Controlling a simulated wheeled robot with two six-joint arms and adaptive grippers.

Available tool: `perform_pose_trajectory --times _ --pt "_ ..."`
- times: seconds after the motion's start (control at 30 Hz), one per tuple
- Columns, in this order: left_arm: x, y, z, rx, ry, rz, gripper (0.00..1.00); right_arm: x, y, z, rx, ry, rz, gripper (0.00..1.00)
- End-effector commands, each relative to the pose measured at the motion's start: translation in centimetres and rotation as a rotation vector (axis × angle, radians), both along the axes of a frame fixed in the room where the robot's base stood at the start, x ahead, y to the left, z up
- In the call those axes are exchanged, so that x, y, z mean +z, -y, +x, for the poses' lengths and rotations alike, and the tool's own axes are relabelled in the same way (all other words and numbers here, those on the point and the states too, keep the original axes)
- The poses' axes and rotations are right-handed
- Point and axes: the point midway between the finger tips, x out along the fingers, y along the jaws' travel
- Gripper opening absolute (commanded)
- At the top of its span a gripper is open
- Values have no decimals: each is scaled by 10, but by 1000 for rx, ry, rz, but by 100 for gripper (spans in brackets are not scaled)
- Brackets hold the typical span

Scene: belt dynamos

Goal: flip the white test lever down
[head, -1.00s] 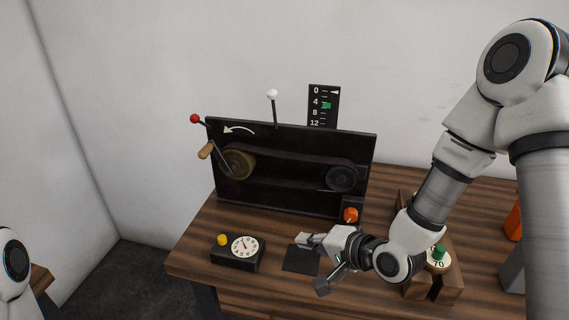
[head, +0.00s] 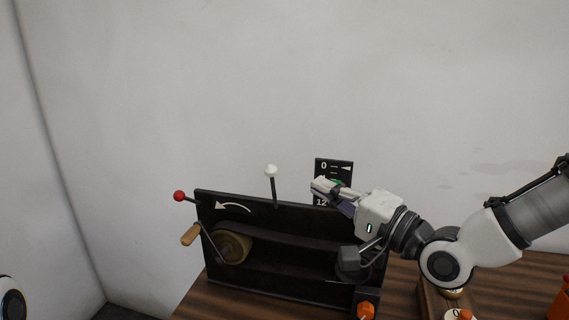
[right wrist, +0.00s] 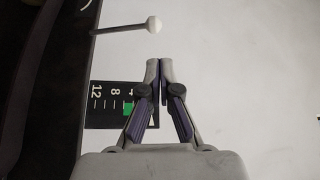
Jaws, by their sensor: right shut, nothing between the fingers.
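The white test lever (head: 273,188) stands upright at the top edge of the black dynamo panel (head: 290,228), with a white ball on its tip. In the right wrist view the lever (right wrist: 126,28) shows at the upper left, ahead of the fingertips and apart from them. My right gripper (head: 318,187) is shut and empty, raised to about the lever's height and to its right, in front of the scale plate. The gripper also shows in the right wrist view (right wrist: 160,64) with its fingertips together. My left gripper is not in view.
The black scale plate (head: 333,166) with a green marker is partly hidden by my gripper. A red-knobbed lever (head: 180,196) and a wooden crank handle (head: 191,234) stick out at the panel's left. An orange knob (head: 366,310) is at lower right. Free wall space lies above the panel.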

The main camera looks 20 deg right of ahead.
Motion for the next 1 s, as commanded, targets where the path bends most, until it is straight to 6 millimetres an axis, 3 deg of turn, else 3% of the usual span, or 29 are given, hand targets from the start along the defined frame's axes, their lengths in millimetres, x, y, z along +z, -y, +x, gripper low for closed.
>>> perform_pose_trajectory --times 0.27,0.63,1.0 --pt "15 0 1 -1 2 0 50 4 -9 18 -3 -4 -9 0" --pt "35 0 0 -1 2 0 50 10 -39 80 0 -2 -5 0" --pt "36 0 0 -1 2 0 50 9 -44 89 -2 -2 0 0"
